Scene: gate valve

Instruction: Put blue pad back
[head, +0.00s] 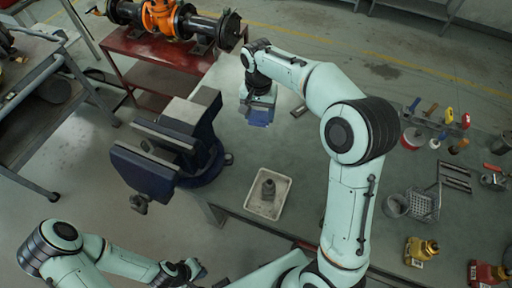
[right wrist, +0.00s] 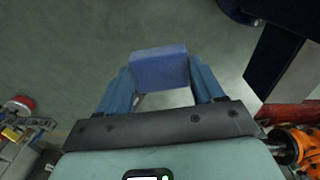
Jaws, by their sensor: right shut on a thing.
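My right gripper (head: 257,98) is at the back of the bench, right of the vise. It is shut on the blue pad (head: 260,117), a small block at its fingertips. In the right wrist view the blue pad (right wrist: 160,68) sits between the two blue-grey fingers. It appears held above the bench top; the exact height is hard to tell. My left gripper (head: 192,272) is low at the bottom left, well away from the pad, and its jaw opening is not clear.
A large dark blue vise (head: 180,145) stands at the bench's left edge. A white tray (head: 252,207) holds a grey part. Tools and bottles (head: 440,118) crowd the right side. A red stand (head: 135,48) carries an orange valve (head: 160,16) behind.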

